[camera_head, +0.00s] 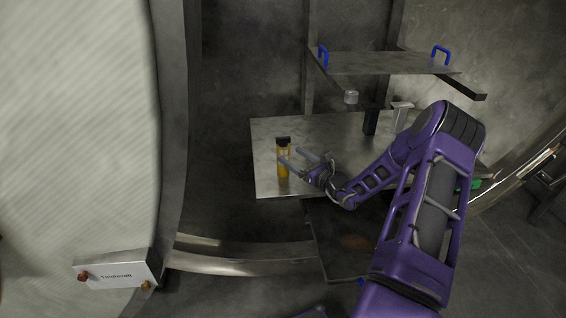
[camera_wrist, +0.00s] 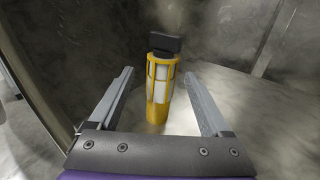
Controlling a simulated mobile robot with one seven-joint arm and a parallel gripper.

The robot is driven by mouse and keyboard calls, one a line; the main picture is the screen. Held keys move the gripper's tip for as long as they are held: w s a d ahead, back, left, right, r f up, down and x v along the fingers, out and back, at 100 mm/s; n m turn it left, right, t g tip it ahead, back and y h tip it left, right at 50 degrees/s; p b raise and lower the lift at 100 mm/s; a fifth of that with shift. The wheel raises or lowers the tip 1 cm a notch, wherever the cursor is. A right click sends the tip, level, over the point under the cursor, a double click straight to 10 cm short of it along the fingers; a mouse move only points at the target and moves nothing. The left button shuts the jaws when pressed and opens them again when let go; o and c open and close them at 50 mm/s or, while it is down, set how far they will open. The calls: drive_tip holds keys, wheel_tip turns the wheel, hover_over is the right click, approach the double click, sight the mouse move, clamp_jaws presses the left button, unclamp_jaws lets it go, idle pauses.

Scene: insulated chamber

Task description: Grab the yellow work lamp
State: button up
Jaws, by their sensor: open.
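The yellow work lamp (camera_head: 283,160) stands upright on the left part of a metal table, with a black top. In the wrist view the lamp (camera_wrist: 158,92) shows its yellow cage, pale inner tube and black head, and it appears between the two fingers. My gripper (camera_head: 292,158) is open, with its fingers pointing left at the lamp. In the wrist view my gripper (camera_wrist: 163,84) has a finger on each side of the lamp, with gaps visible on both sides. I cannot tell how deep the lamp sits between them.
The metal table (camera_head: 265,135) has bare surface behind and left of the lamp. A raised shelf (camera_head: 385,63) with blue handles hangs above it. A small clear cup-like object (camera_head: 351,97) and a grey block (camera_head: 402,115) are further right. A labelled box (camera_head: 117,272) is at lower left.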

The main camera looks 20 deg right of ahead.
drive_tip(key=x, duration=0.2)
drive_tip(key=shift+w+a, duration=0.15)
drive_tip(key=shift+w, duration=0.2)
drive_tip(key=shift+d+r+b+x, duration=0.15)
drive_tip(key=shift+b+x, duration=0.1)
drive_tip(key=shift+x, duration=1.25)
drive_tip(key=shift+d+r+b+x, duration=0.1)
drive_tip(key=shift+b+x, duration=0.1)
drive_tip(key=shift+x, duration=1.25)
clamp_jaws()
